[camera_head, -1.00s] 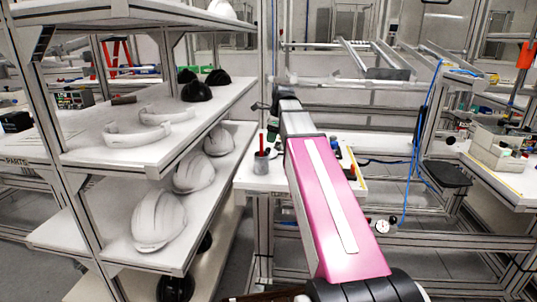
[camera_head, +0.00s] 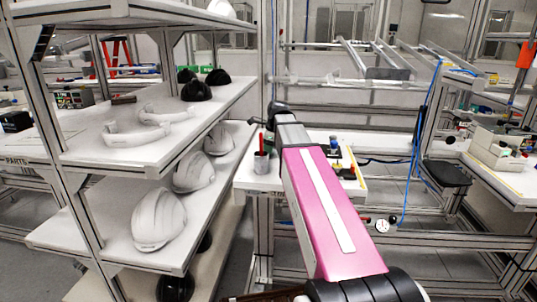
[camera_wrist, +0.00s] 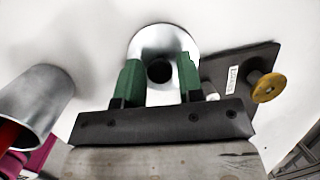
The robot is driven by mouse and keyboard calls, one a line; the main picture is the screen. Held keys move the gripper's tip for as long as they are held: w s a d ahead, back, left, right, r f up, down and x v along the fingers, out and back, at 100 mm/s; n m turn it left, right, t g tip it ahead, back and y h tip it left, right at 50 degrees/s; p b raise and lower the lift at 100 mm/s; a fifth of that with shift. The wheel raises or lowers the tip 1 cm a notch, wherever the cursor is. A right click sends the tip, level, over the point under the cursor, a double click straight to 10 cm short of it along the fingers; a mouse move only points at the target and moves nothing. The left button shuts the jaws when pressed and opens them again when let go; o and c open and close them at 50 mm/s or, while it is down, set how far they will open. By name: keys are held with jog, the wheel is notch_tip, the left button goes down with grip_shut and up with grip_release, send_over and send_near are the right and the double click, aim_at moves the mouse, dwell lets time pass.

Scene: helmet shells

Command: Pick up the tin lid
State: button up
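A round silvery piece, which looks like the tin lid (camera_wrist: 165,38), lies on the white table in the wrist view, with a dark round spot at its middle. My gripper (camera_wrist: 158,68) has two green fingers, spread apart on either side of that dark spot. The fingers are over the lid; I cannot tell whether they touch it. In the head view my pink arm hides the lid and the fingers.
A metal tin (camera_wrist: 37,98) with something red in it stands left of the fingers; it shows on the table in the head view (camera_head: 261,163). A dark plate with a brass knob (camera_wrist: 268,87) lies close on the right. Shelves with white helmet shells (camera_head: 158,219) stand left.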

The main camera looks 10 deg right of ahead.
jog(key=c, duration=0.5)
